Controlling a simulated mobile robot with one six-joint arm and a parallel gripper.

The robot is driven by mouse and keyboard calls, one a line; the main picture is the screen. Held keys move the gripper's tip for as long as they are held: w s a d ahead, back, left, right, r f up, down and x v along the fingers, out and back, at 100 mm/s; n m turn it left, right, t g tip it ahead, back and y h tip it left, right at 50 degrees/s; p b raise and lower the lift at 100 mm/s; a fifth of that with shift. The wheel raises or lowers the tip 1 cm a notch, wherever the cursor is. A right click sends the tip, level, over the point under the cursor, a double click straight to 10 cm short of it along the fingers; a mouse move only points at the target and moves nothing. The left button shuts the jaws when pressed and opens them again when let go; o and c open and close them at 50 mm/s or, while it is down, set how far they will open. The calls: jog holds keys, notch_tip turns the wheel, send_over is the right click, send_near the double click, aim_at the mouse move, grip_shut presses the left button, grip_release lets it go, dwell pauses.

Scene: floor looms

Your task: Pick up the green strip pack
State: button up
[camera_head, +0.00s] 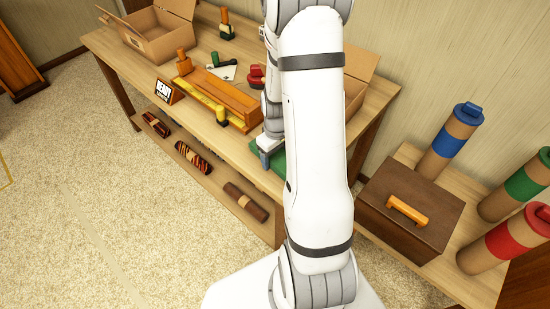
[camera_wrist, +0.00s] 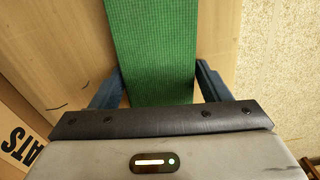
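The green strip pack (camera_wrist: 152,50) is a long flat green block with a fine grid texture, lying on the wooden bench. In the head view part of it (camera_head: 268,176) shows beside my arm, which hides the rest. My gripper (camera_wrist: 160,68) is over the pack, with one blue finger on each side of it. The fingers look spread a little wider than the pack, and I see no clear contact. In the head view the gripper (camera_head: 264,152) is low at the bench's front edge, partly covered by my arm.
On the bench (camera_head: 150,83) are an open cardboard box (camera_head: 150,42), a wooden block with a yellow strip (camera_head: 228,92) and small tools. Rolled bundles lie on the shelf below. A brown toolbox (camera_head: 410,208) and several capped tubes stand at right. The carpet in front is clear.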

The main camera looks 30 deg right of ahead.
jog(key=c, duration=0.7)
